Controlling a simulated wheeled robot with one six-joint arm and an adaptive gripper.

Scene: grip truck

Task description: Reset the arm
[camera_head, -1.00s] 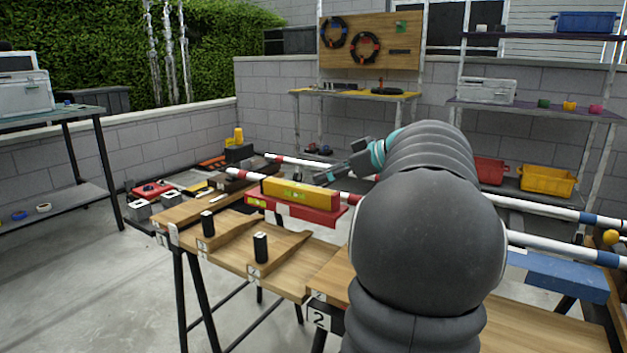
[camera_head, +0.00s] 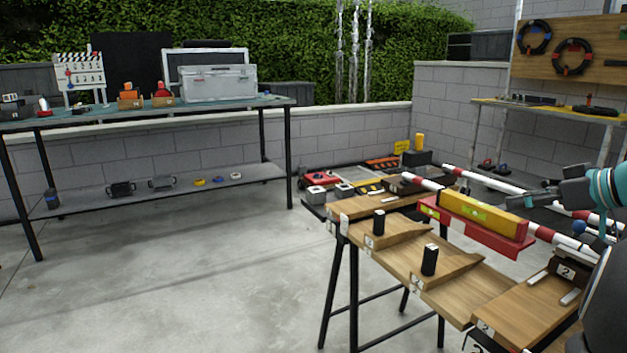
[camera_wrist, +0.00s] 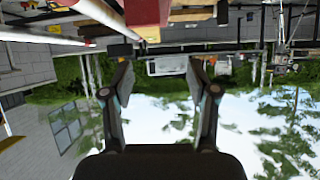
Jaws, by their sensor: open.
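My gripper (camera_head: 517,201) shows at the right of the head view, at the end of my grey and teal arm, which is cut off by the right edge. It is raised near the right end of the yellow block, apart from the wooden bench. In the wrist view my gripper (camera_wrist: 158,73) has its two dark fingers spread wide with nothing between them. That view looks upside down, with hedge, sky and trees below and bench parts along the top.
A yellow block (camera_head: 484,213) rests on a red holder (camera_head: 472,235) over the wooden bench (camera_head: 395,255). Two black cylinders (camera_head: 429,260) stand on the bench. Striped poles (camera_head: 565,241) run beside it. A long shelf table (camera_head: 180,113) stands left. The concrete floor (camera_head: 200,270) between is clear.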

